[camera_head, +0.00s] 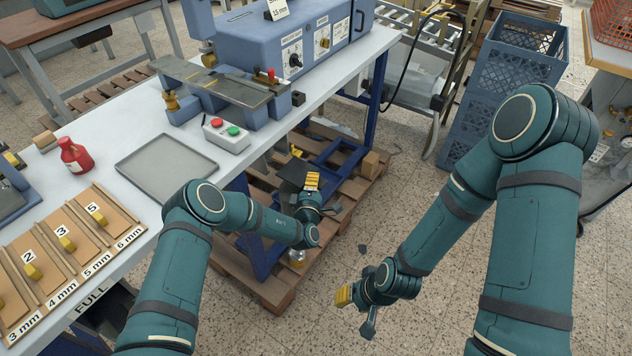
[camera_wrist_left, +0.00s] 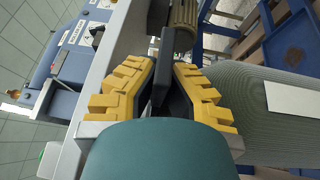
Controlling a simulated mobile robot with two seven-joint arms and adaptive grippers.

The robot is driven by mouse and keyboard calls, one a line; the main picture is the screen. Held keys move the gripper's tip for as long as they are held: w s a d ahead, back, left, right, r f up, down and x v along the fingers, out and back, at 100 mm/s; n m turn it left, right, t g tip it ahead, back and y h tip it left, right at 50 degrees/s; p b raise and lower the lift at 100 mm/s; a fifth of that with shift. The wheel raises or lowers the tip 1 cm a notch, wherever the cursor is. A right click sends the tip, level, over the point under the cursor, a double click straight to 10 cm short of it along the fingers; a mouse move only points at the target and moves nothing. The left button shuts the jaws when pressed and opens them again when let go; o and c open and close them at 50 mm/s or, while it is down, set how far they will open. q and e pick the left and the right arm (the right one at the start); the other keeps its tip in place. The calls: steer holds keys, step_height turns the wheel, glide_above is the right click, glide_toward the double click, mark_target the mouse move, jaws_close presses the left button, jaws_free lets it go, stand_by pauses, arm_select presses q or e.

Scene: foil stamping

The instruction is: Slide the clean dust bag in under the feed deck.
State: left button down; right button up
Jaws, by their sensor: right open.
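My left gripper (camera_head: 312,181) is low by the near edge of the bench, above the pallet, with yellow finger pads. In the left wrist view its two fingers (camera_wrist_left: 164,72) stand apart on either side of a dark grey bar (camera_wrist_left: 165,50); firm contact is not clear. A dark flat piece (camera_head: 293,170) shows beside this gripper in the head view. A large rounded, ribbed grey-green body with a white label (camera_wrist_left: 290,100) lies to the right in the wrist view; I cannot tell if it is the dust bag. My right gripper (camera_head: 357,306) is open and empty above the floor.
The blue stamping machine (camera_head: 290,45) and its deck plate (camera_head: 212,82) stand on the white bench. A grey tray (camera_head: 166,167) lies near its edge. A wooden pallet (camera_head: 271,291) and blue bench legs are below. Blue crates (camera_head: 484,120) stand right; open floor lies between.

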mark_target(286, 165)
arm_select(q)
steer(key=shift+w+a+r, duration=0.15)
steer(key=shift+w+a, duration=0.4)
steer(key=shift+a, duration=0.2)
steer(key=shift+w+a, duration=0.45)
steer(key=shift+a, duration=0.2)
steer(key=shift+w+a, duration=0.45)
steer(key=shift+a, duration=0.2)
steer(key=shift+w+a+b, duration=0.5)
steer(key=shift+w+a, duration=0.35)
steer(key=shift+a, duration=0.3)
steer(key=shift+w+a+b, duration=0.45)
steer(key=shift+w+a, duration=0.4)
steer(key=shift+a, duration=0.3)
steer(key=shift+w+a+b, duration=0.3)
steer(key=shift+w+a, duration=0.15)
steer(key=shift+a, duration=0.2)
steer(key=shift+w+a+b, duration=0.25)
steer(key=shift+w+a, duration=0.2)
steer(key=shift+a, duration=0.15)
steer(key=shift+f, duration=0.2)
steer(key=c, duration=1.1)
jaws_free()
steer(key=shift+s, duration=0.1)
